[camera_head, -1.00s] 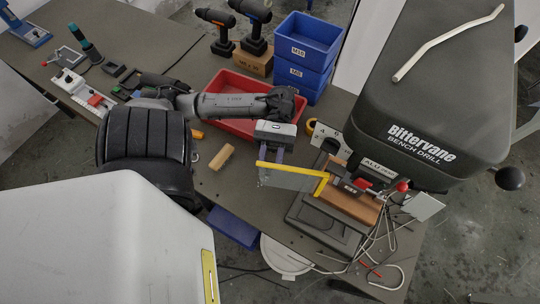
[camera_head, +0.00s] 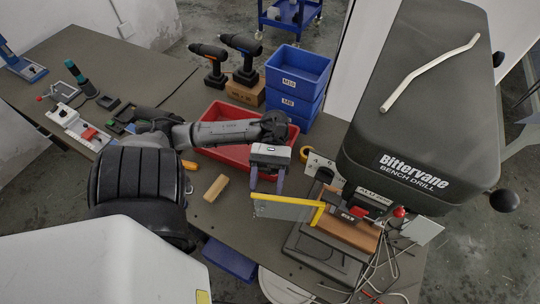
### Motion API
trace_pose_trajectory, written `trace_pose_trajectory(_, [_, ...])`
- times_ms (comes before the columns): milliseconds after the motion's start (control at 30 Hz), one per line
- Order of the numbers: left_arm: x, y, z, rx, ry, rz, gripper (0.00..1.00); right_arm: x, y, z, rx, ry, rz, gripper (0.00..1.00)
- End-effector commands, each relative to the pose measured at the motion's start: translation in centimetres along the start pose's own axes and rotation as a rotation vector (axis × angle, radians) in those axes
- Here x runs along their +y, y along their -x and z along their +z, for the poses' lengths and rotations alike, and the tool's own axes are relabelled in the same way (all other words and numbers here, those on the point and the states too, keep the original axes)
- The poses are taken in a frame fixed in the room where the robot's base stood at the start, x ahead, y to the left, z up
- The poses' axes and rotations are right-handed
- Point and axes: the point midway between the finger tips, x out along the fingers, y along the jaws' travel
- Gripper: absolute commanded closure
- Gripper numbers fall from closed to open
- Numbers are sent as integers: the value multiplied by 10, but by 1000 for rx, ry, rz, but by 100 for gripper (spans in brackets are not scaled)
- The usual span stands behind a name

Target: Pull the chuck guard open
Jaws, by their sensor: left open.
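The chuck guard (camera_head: 286,209) is a clear panel with yellow edging, at the front left of the bench drill (camera_head: 410,140). It sticks out to the left from the drill's chuck area, over the drill's base. My left gripper (camera_head: 267,190) comes in from the left with its fingers pointing down. It is open, with a gap between its two fingers. The fingertips are close to the guard's upper yellow edge; whether they touch it I cannot tell. My right gripper is not in view.
A wooden block (camera_head: 347,230) lies under the drill head. A red tray (camera_head: 225,150) lies beneath my left forearm, with stacked blue bins (camera_head: 297,75) behind it. A small wooden block (camera_head: 215,188) lies left of the guard. Cables hang at the drill's right front.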

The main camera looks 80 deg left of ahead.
Motion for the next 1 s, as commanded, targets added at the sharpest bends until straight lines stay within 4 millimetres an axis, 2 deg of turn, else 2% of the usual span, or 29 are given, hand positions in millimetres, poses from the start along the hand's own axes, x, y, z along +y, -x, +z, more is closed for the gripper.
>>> trace_pose_trajectory(300, [0,65,-2,2,-1,2,49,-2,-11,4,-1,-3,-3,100])
trace_pose_trajectory(500, [0,94,-1,1,-1,1,49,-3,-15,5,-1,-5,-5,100])
trace_pose_trajectory(700, [0,110,0,0,-1,0,49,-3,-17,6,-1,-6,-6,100])
trace_pose_trajectory(1000, [0,115,0,0,0,-1,49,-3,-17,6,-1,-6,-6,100])
